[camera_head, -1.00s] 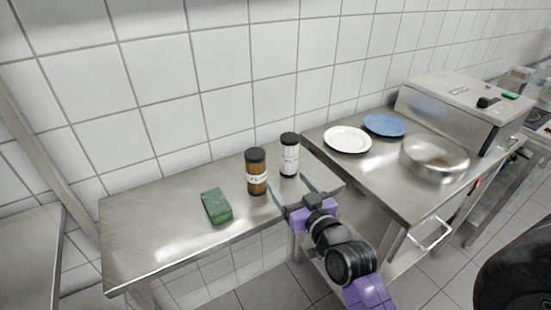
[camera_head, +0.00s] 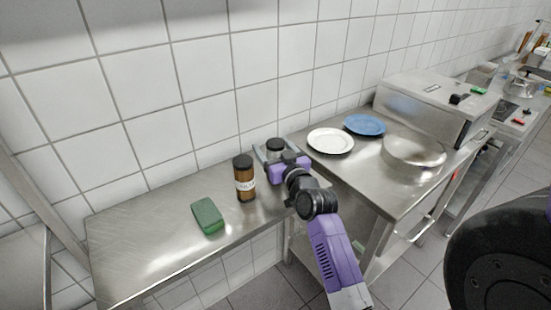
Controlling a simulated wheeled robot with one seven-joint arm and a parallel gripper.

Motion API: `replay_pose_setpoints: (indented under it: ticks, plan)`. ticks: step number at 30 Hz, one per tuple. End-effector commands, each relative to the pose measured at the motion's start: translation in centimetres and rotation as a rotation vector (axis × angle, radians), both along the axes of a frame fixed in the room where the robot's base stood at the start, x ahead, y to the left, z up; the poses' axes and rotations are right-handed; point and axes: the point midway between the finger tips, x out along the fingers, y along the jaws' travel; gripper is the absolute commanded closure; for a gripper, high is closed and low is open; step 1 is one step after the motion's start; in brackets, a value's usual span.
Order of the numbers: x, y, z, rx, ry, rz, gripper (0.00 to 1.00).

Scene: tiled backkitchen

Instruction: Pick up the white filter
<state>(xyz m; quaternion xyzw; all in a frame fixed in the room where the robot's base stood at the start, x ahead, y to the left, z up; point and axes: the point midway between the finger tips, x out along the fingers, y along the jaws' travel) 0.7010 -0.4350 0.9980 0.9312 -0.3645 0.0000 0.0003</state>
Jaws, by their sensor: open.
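My gripper (camera_head: 272,147) is open, with one finger on each side of the filter. The filter's lower part is hidden behind my gripper, and I cannot tell whether the fingers touch it.
A brown jar (camera_head: 244,180) with a black lid stands close to the left of my gripper. A green sponge (camera_head: 208,215) lies further left. A white plate (camera_head: 331,140), a blue plate (camera_head: 365,125) and a round metal pan (camera_head: 414,151) rest on the right counter. The table's left end is clear.

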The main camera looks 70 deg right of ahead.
Motion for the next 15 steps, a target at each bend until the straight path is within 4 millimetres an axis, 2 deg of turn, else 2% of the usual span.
replay_pose_setpoints:
  ticks: [9, 11, 15]
  plan:
    - [0.48, -0.44, -0.06, 0.000, 0.000, 0.000, 0.25]
    - [0.48, -0.44, -0.06, 0.000, 0.000, 0.000, 0.34]
    - [0.47, -0.43, -0.05, 0.000, 0.000, 0.000, 0.62]
